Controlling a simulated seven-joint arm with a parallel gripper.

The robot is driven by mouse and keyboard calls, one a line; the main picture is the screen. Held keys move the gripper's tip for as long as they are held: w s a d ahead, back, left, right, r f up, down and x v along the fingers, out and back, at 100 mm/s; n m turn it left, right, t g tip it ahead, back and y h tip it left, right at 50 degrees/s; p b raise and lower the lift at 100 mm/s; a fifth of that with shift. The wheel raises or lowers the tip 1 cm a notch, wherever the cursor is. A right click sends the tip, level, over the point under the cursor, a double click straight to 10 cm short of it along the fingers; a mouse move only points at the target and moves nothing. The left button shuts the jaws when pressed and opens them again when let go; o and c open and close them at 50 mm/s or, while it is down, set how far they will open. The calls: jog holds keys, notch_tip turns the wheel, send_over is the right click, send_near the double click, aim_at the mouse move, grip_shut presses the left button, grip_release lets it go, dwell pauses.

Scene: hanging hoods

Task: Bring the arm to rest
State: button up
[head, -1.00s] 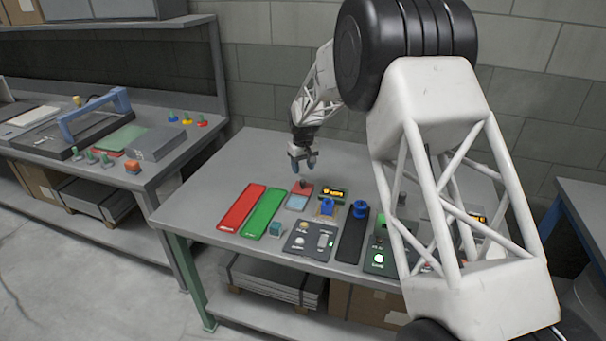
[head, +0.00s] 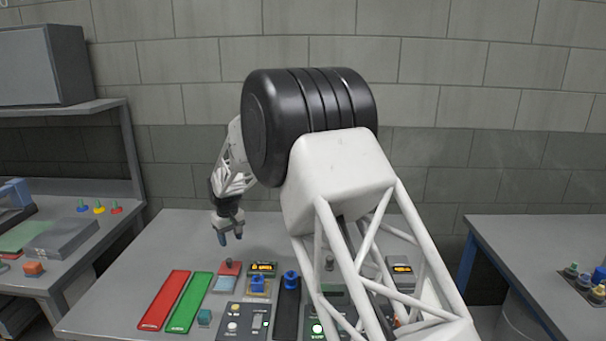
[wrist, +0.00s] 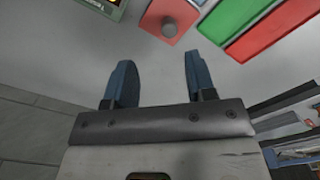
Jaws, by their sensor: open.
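My gripper (head: 231,238) hangs above the back left part of the grey table (head: 180,235), its fingers pointing down. In the wrist view, its two blue fingers (wrist: 158,82) are apart with nothing between them. Ahead of the fingertips in that view is a red plate with a grey knob (wrist: 169,27). The same red plate (head: 230,268) shows in the head view in front of the gripper. The fingers look clear of the table and of everything on it. My arm's large links hide part of the table's right side.
A red strip (head: 164,300) and a green strip (head: 189,302) lie at the table's left. Several panels with knobs and buttons, such as a grey panel (head: 232,326), fill the front middle. The back left of the tabletop is bare. Other benches stand left and right (head: 540,235).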

jog(key=s+d+r+m, duration=0.1)
jog(key=s+d+r, duration=0.6)
jog(key=d, duration=0.3)
jog(key=s+d+r+m+t, duration=0.1)
jog(key=s+d+r+m, duration=0.1)
jog(key=s+d+r, duration=0.65)
jog(key=s+d+r+m, duration=0.1)
jog(key=s+d+r, duration=0.4)
jog(key=d, duration=0.6)
jog(key=s+d+m, duration=0.1)
jog(key=s+d, duration=0.4)
jog(key=s, duration=0.6)
jog(key=s+d+f+m+t, duration=0.1)
jog(key=s+d+m, duration=0.1)
jog(key=s+d, duration=0.4)
jog(key=s+d+f+m, duration=0.1)
jog(key=s+d, duration=0.5)
jog(key=s, duration=1)
jog(key=shift+s+f+m+t, duration=0.15)
jog(key=shift+f+m+t, duration=0.15)
jog(key=shift+m, duration=0.2)
